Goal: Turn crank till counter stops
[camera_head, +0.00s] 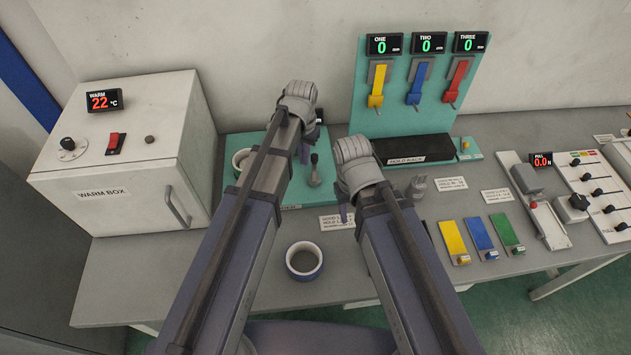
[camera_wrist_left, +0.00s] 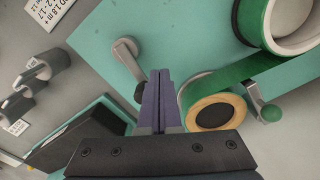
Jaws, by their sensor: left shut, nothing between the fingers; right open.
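A grey crank arm with a black knob (camera_wrist_left: 124,52) stands on the teal board in the left wrist view; it appears to be the grey lever (camera_head: 314,172) in the head view. My right gripper (camera_head: 346,214) is open and empty near the board's front edge. Counters ONE (camera_head: 382,46), TWO (camera_head: 427,43) and THREE (camera_head: 469,42) read 0.
A warm box (camera_head: 120,195) reading 22 °C stands at the left. A dark rack block (camera_head: 425,148) lies behind my right gripper. Coloured plates (camera_head: 479,234) and a pull gauge (camera_head: 540,160) are at the right.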

